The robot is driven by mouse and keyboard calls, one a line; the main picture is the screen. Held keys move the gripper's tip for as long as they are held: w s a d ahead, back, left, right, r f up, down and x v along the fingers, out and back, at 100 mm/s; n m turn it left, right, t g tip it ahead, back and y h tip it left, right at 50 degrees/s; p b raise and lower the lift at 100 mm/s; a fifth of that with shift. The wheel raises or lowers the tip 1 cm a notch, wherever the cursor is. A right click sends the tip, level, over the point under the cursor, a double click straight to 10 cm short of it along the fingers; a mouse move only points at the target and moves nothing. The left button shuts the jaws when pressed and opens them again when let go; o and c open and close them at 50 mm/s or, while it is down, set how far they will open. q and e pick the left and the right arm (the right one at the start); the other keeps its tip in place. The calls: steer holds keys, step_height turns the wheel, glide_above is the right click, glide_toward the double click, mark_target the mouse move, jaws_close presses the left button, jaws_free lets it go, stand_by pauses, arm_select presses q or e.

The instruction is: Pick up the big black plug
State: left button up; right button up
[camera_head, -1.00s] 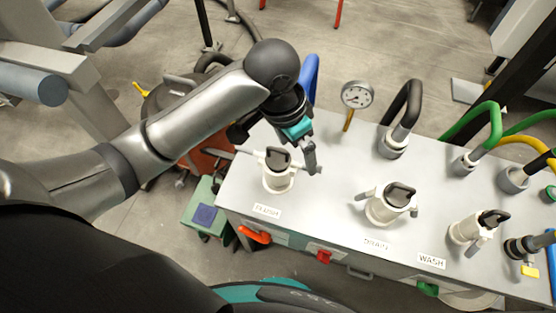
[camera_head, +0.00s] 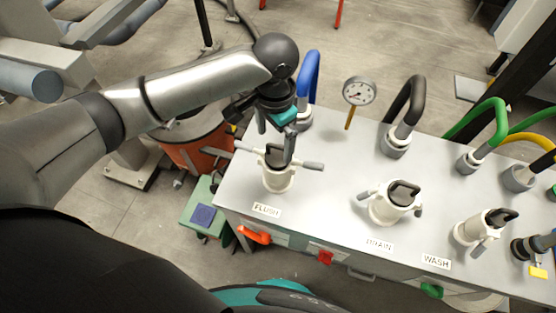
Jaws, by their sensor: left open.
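Three white fittings with black plugs stand on the grey bench top, labelled FLUSH, DRAIN and WASH. The FLUSH plug (camera_head: 273,155) is a black handle in its white collar (camera_head: 278,180), whose side levers stick out left and right. The DRAIN plug (camera_head: 403,192) and WASH plug (camera_head: 498,218) sit in their own fittings to the right. I cannot tell for sure which plug is the biggest. My left gripper (camera_head: 275,142) is open, pointing down just above the FLUSH plug, one finger in front of part of its handle. Contact is unclear. My right gripper is out of view.
Behind the plugs stand a blue hose (camera_head: 310,75), a pressure gauge (camera_head: 359,91), a black hose (camera_head: 407,102) and a green hose (camera_head: 488,122). Red and orange valve handles line the bench front. The bench top between FLUSH and DRAIN is clear.

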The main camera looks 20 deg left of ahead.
mark_target(274, 158)
arm_select(q)
step_height(274, 158, down, 6)
steer(key=shift+a+r+b, duration=0.1)
steer(key=shift+a+b, duration=0.05)
steer(key=shift+b, duration=0.65)
steer(key=c, duration=1.3)
steer(key=shift+w+r, duration=0.1)
